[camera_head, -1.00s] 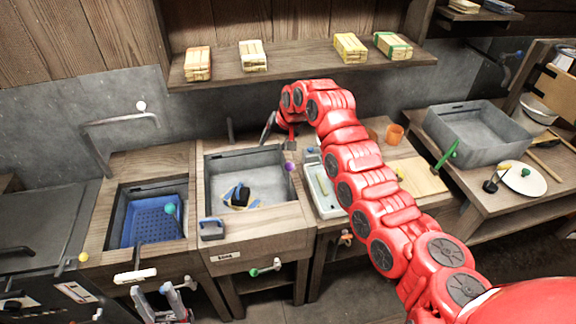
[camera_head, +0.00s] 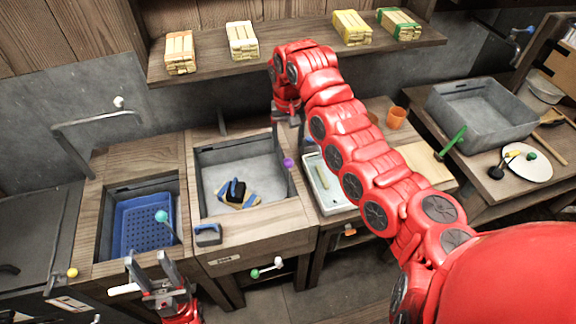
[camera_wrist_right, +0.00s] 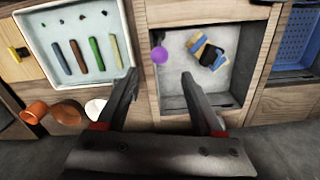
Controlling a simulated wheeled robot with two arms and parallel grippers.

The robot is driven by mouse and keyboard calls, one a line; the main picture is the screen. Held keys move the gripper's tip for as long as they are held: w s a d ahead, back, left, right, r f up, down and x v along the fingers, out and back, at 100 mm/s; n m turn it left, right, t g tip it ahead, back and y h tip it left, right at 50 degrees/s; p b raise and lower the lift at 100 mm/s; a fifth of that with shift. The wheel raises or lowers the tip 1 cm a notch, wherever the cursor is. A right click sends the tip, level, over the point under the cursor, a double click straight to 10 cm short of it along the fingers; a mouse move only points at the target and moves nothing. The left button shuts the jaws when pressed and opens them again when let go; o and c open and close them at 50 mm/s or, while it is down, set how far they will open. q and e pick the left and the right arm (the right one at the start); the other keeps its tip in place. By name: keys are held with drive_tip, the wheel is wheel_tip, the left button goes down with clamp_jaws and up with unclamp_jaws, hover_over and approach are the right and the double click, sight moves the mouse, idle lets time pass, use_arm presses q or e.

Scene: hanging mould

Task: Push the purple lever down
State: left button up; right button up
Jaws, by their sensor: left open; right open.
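The purple lever shows as a round purple knob (camera_head: 288,162) at the right rim of the middle sink (camera_head: 257,225). In the right wrist view the purple knob (camera_wrist_right: 160,55) lies just beyond the fingertips and between their lines. Its shaft is hard to make out. My right gripper (camera_head: 286,118) points down above and behind the knob in the head view, apart from it. In the wrist view its fingers (camera_wrist_right: 160,75) are spread and empty. My left gripper (camera_head: 151,262) is open and empty, low in front of the left basin, away from the lever.
A black, blue and tan object (camera_head: 238,194) lies in the sink. A blue basket (camera_head: 145,225) with a teal-knobbed lever (camera_head: 161,216) is left. A tray of coloured sticks (camera_wrist_right: 70,20) lies beside the sink. A shelf (camera_head: 290,52) with wrapped stacks hangs above.

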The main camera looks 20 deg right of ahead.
sight(288, 167)
wheel_tip(288, 167, down, 12)
drive_tip(key=p, duration=0.3)
drive_tip(key=shift+r+p, duration=0.25)
drive_tip(key=shift+p, duration=0.15)
drive_tip(key=shift+f, duration=0.5)
clamp_jaws()
idle(0.5)
